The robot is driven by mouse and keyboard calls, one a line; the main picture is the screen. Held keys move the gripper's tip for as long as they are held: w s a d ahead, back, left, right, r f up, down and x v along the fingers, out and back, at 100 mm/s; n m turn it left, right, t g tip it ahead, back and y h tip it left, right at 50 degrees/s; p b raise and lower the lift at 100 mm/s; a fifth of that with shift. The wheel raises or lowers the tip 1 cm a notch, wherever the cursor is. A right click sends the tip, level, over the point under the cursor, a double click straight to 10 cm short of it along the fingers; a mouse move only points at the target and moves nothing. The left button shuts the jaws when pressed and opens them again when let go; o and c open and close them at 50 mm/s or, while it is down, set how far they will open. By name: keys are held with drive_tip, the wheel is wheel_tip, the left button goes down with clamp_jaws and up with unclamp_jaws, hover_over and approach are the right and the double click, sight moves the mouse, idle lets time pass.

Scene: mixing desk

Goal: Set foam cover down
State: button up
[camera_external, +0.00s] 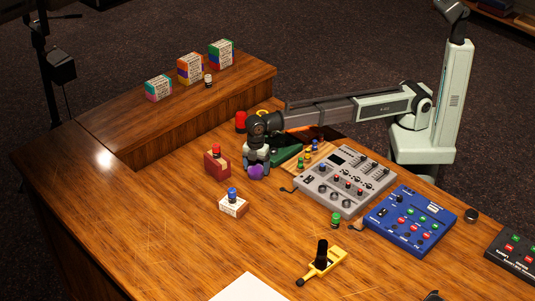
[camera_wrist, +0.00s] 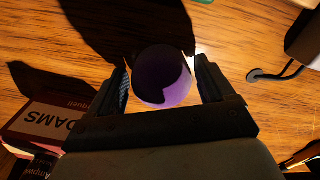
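A round purple foam cover (camera_external: 256,171) hangs at the lower end of my gripper (camera_external: 257,163), over the desk left of the grey mixer. In the wrist view the purple foam cover (camera_wrist: 163,78) sits between the two fingers of my gripper (camera_wrist: 162,88), one finger against each side. My gripper is shut on it. Bare desk wood and a dark shadow lie beyond the cover in the wrist view. The exact gap between cover and desk is hard to tell.
A red box (camera_external: 217,165) with a red-topped piece stands just left of my gripper. A white box (camera_external: 233,207) with a blue-topped piece is in front. The left desk is clear.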

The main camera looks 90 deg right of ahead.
sight(256, 163)
drive_tip(key=shift+o, duration=0.7)
wheel_tip(256, 163, up, 12)
drive_tip(key=shift+r, duration=0.15)
drive_tip(key=shift+w, duration=0.1)
